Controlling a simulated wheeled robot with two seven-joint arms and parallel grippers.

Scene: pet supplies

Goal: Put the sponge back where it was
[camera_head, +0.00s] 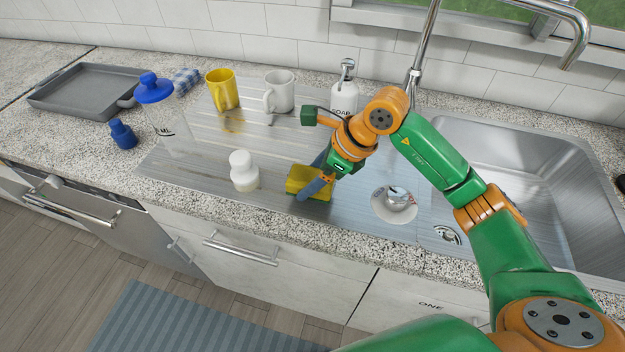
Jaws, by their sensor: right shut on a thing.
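A yellow sponge (298,177) is on the steel drainboard near the counter's front edge, just left of the small round basin. The fingers hide part of the sponge's right side, and I cannot tell whether the sponge touches the steel. My left gripper is not in view.
A white bottle (243,171) stands just left of the sponge. A yellow mug (222,90), white mug (279,92) and soap dispenser (345,92) stand behind. A clear blue-capped bottle (168,118) is farther left. The sink (505,165) opens at right.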

